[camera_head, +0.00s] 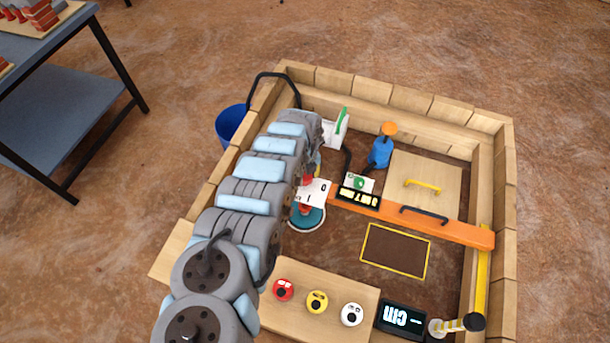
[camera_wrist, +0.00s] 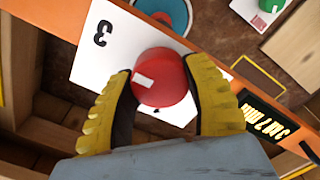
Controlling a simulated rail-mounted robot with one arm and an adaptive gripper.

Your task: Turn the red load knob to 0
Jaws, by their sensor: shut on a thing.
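The red load knob (camera_wrist: 163,85) sits on a white dial plate (camera_wrist: 88,68) in the wrist view. A white mark shows on the left part of the knob's face. A "3" is printed on the plate, up and left of the knob. My gripper (camera_wrist: 160,66) has its yellow fingers on either side of the knob, shut on it. In the head view the dial plate (camera_head: 318,187) shows a "0" and a "1". My arm hides most of the knob and the gripper there.
The plate is on an orange beam (camera_head: 460,232) across a wooden-walled pit. A black display (camera_head: 359,197) with yellow characters is beside the plate. A blue bottle-like thing (camera_head: 380,153) stands behind. Red, yellow and white buttons (camera_head: 317,301) are on a front panel.

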